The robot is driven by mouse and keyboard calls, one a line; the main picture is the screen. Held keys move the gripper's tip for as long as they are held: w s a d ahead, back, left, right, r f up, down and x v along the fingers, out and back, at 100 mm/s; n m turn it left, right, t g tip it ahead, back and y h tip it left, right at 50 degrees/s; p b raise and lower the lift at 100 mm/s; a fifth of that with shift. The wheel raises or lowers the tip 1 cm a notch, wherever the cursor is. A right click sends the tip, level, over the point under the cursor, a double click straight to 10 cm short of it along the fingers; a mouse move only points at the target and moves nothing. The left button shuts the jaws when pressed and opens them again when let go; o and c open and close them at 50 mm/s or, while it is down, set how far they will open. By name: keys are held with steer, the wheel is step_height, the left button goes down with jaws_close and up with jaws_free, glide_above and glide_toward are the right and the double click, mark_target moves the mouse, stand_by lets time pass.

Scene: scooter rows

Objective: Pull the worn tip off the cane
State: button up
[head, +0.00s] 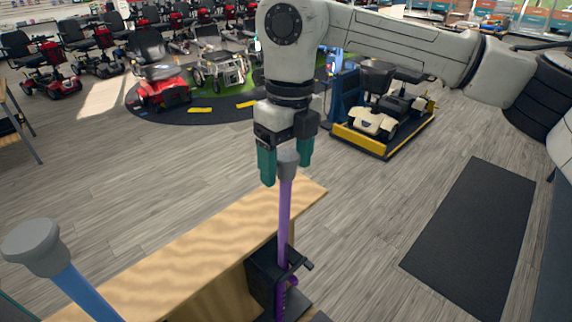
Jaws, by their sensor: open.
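A purple cane (285,215) stands upright in a black clamp-like holder (262,275) at the edge of the wooden bench, with its grey rubber tip (287,163) at the top. My gripper (285,170) points down with its teal fingers apart, one on each side of the tip's place in the picture. The tip shows between the fingers; I cannot tell whether either finger touches it. A blue shaft (85,292) with a larger grey tip (36,246) rises at the lower left, nearer the camera.
The wooden bench (190,245) runs diagonally across the lower middle. A dark mat (475,240) lies on the wood-look floor at right. Scooters, including a red one (163,85) and a cream one on a yellow-edged platform (380,140), stand behind. Open floor lies at left.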

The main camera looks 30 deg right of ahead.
mark_target(287, 155)
steer(key=shift+c, duration=0.2)
stand_by(0.6)
jaws_close()
stand_by(0.5)
steer(key=shift+r, duration=0.15)
steer(key=shift+d+r+p, duration=0.15)
steer(key=shift+r+p, duration=1.55)
steer(key=shift+r, duration=1.15)
steer(key=shift+r+p, duration=1.5)
steer(key=shift+r, duration=1)
steer(key=shift+d, duration=0.1)
